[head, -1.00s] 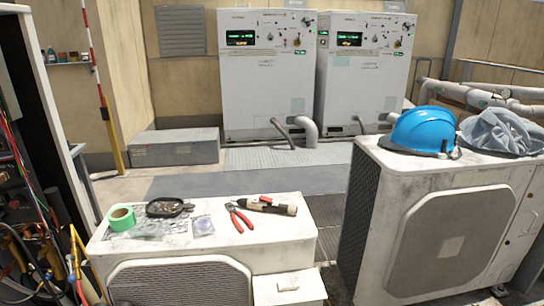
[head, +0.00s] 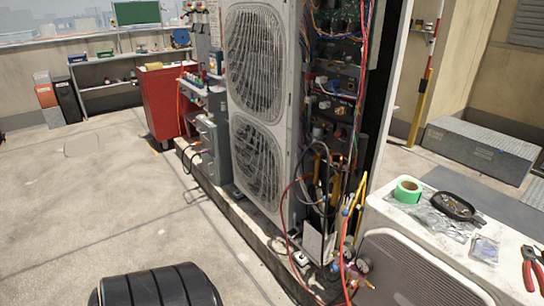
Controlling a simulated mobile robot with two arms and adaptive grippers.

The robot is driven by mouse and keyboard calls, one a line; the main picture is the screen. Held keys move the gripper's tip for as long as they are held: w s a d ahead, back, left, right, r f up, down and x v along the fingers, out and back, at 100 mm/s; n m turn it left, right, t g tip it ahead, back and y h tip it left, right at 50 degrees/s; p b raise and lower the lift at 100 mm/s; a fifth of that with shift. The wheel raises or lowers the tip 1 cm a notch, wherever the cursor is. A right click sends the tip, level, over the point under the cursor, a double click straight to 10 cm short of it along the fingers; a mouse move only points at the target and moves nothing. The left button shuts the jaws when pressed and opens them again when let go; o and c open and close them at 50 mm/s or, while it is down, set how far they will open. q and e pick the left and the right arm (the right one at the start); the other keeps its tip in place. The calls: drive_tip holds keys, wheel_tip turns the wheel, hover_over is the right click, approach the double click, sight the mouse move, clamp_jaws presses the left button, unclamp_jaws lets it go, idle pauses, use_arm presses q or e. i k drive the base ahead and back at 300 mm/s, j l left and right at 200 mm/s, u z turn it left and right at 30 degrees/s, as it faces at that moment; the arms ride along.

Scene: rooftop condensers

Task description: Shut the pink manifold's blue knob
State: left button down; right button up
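A small gauge set with a pinkish part (head: 363,265) hangs low beside the open condenser, at the near left corner of the white unit. Small blue spots show on and around it, but I cannot tell clearly which is a knob or how it is turned. Red, yellow and black hoses run around it and hide part of it. I cannot tell for certain that it is the pink manifold. Neither of my grippers shows in the head view.
The tall condenser (head: 257,120) has its wiring side open. A red cabinet (head: 162,105) stands behind. The concrete floor at left is mostly clear.

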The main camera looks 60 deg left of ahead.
sight(334, 267)
drive_tip(key=u, duration=1.3)
